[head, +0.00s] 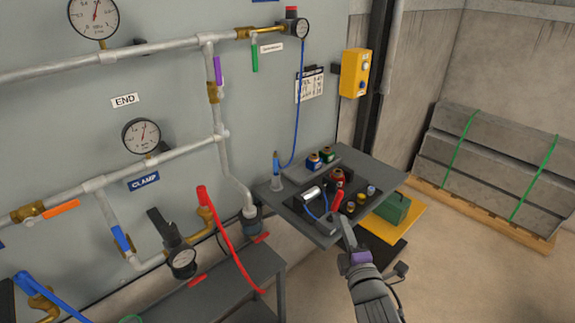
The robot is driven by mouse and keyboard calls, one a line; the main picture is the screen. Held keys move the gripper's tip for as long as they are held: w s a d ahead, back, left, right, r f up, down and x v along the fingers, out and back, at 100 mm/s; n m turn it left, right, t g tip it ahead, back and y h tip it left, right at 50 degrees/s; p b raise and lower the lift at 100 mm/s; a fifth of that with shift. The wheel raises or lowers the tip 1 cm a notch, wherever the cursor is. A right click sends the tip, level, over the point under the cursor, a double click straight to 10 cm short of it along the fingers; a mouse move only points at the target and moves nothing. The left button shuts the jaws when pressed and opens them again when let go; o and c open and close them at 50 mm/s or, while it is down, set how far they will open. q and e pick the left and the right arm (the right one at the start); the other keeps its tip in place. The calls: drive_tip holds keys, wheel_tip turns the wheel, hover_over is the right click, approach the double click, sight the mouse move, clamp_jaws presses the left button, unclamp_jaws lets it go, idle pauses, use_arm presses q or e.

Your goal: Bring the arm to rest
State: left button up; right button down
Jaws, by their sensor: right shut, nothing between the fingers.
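My right gripper (343,222) reaches in from the bottom, with a purple band behind its fingers. It is shut and holds nothing. Its tips are over the near edge of a dark grey bench (385,178), close to a red-handled tool (337,201) and a silver cylinder (311,193). I cannot tell whether the tips touch the bench or anything on it. My left gripper is not in view.
Several small jars (314,161) and fittings crowd the bench. A grey panel with pipes (150,48) and gauges (141,135) fills the left. A red hose (230,238) hangs at the lower middle. Strapped slabs (495,160) lie at right. Floor at lower right is clear.

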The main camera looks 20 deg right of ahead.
drive_tip(key=s+a+f+m+g+y+p, duration=0.3)
drive_tip(key=s+a+m+g+p, duration=0.8)
drive_tip(key=s+m, duration=0.4)
drive_tip(key=shift+s+a+g+y+p, duration=0.45)
drive_tip(key=shift+s+a+g, duration=0.25)
drive_tip(key=shift+s+a, duration=0.45)
drive_tip(key=shift+f, duration=0.1)
